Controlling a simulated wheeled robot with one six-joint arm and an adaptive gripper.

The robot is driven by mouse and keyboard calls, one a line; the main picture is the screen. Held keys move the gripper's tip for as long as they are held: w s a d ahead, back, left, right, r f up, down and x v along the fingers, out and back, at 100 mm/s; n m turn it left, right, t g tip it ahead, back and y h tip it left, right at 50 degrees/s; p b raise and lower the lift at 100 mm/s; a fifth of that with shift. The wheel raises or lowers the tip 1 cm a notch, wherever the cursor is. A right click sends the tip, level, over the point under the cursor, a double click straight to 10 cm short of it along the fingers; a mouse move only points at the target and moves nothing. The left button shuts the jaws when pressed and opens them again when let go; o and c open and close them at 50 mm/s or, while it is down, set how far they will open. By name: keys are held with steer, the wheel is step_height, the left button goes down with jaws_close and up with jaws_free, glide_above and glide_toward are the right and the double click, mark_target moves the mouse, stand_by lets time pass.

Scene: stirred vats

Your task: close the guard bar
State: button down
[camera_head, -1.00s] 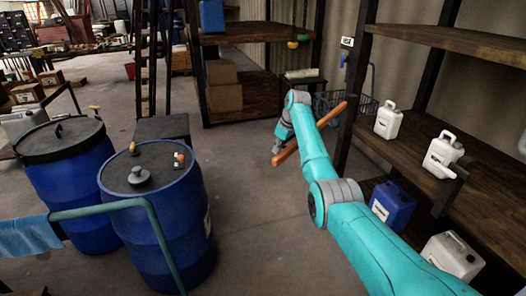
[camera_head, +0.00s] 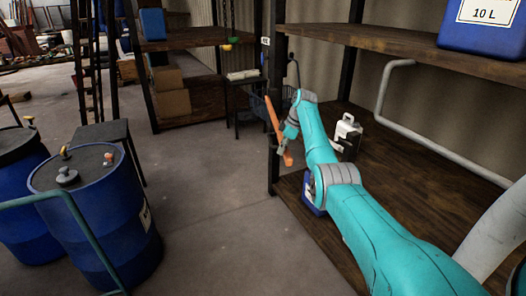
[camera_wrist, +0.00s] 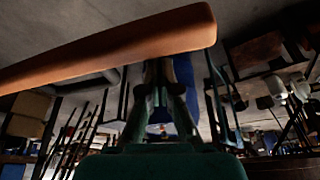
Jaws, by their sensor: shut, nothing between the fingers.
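The guard bar, an orange bar (camera_head: 275,122), stands beside the dark shelf post in the head view, steeply slanted, its lower end toward the shelf. In the wrist view the bar (camera_wrist: 110,50) crosses the upper left and middle, close in front of my gripper, with its blunt end at the upper right. My gripper (camera_head: 284,150) is at the bar's lower part in the head view, partly hidden by my teal arm. In the wrist view my gripper (camera_wrist: 160,72) is shut with nothing in it, its tips just under the bar. I cannot tell if they touch.
The wooden shelf (camera_head: 415,185) lies right of the post (camera_head: 273,60), with a white jug (camera_head: 346,132), a grey rail (camera_head: 400,120) and a blue can (camera_head: 312,193) near my arm. Blue drums (camera_head: 110,215) stand at left. The floor between is clear.

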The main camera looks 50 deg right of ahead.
steer(key=s+d, duration=0.6)
steer(key=shift+d, duration=0.15)
stand_by(0.3)
